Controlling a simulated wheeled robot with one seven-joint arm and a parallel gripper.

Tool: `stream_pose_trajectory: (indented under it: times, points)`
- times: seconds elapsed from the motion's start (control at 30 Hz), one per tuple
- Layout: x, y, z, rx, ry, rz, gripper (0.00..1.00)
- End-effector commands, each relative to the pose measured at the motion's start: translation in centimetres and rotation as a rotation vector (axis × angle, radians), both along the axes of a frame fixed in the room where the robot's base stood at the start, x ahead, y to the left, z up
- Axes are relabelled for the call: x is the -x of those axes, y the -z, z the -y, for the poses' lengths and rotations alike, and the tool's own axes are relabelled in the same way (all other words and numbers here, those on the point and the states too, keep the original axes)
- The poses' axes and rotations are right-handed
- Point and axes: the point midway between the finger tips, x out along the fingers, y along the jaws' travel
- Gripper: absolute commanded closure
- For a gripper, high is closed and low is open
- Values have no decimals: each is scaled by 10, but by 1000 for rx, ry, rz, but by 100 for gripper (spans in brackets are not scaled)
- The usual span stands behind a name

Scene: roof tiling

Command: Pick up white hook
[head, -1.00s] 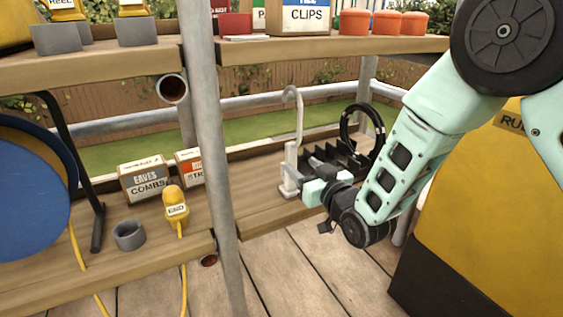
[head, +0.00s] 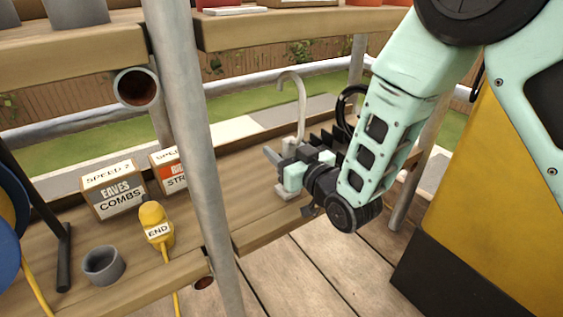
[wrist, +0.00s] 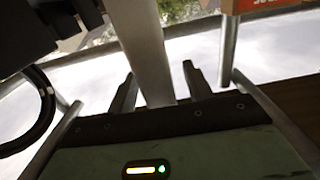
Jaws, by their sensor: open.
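The white hook (head: 301,105) stands upright on the lower wooden shelf, its curved top bending to the left. In the wrist view, the pale stem (wrist: 146,45) rises between the two spread fingers, with a gap showing on either side. The gripper is open, and I cannot tell whether either finger touches the stem.
A grey pole (head: 191,150) rises at left. Boxes, including Eaves Combs (head: 118,195), and a yellow plug (head: 155,222) stand further left. The upper shelf (head: 270,28) hangs overhead.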

Motion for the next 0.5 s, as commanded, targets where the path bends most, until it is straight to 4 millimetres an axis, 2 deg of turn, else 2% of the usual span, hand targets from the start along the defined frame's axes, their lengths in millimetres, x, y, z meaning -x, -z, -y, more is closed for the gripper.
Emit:
stream_pose_trajectory:
  times: [0.2, 0.23, 0.4, 0.5]
  points:
    - [0, 0, 0, 0, 0, 0, 49]
    - [0, 0, 0, 0, 0, 0, 52]
    - [0, 0, 0, 0, 0, 0, 99]
    - [0, 0, 0, -1, 0, 1, 100]
